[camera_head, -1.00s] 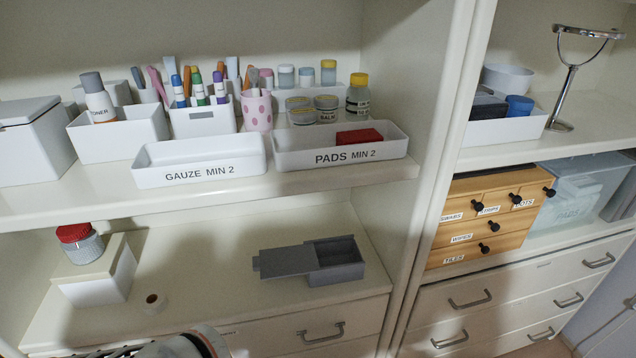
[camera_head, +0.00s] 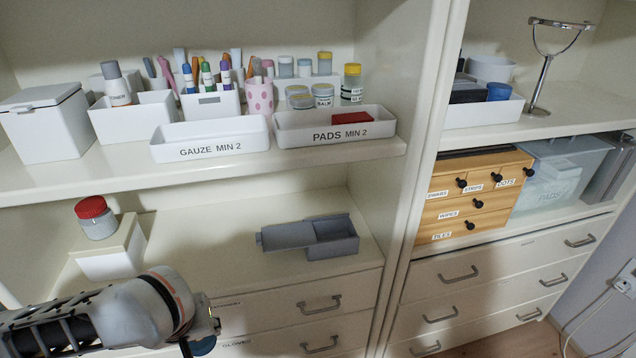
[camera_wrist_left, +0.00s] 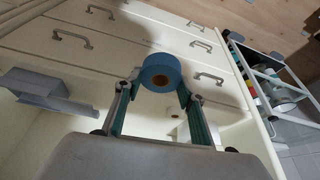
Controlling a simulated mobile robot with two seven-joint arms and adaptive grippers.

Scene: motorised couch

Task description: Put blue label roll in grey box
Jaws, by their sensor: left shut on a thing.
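The blue label roll (camera_wrist_left: 152,73) is gripped between the fingertips of my left gripper (camera_wrist_left: 159,80) in the left wrist view. In the head view, part of the blue roll (camera_head: 203,346) shows at the end of my left arm, in front of the drawers. The grey box (camera_head: 335,243) stands on the lower shelf to the right of and beyond my gripper. Its grey lid (camera_head: 285,236) is slid out to the left, and the box is open at the top. The box also shows in the left wrist view (camera_wrist_left: 65,103). My right gripper is not in view.
A red-lidded jar (camera_head: 96,218) stands on a cream-and-white box (camera_head: 112,252) at the left of the lower shelf. The upper shelf (camera_head: 300,174) overhangs the back, holding white trays. An upright panel (camera_head: 400,200) bounds the right side. Shelf around the grey box is mostly clear.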

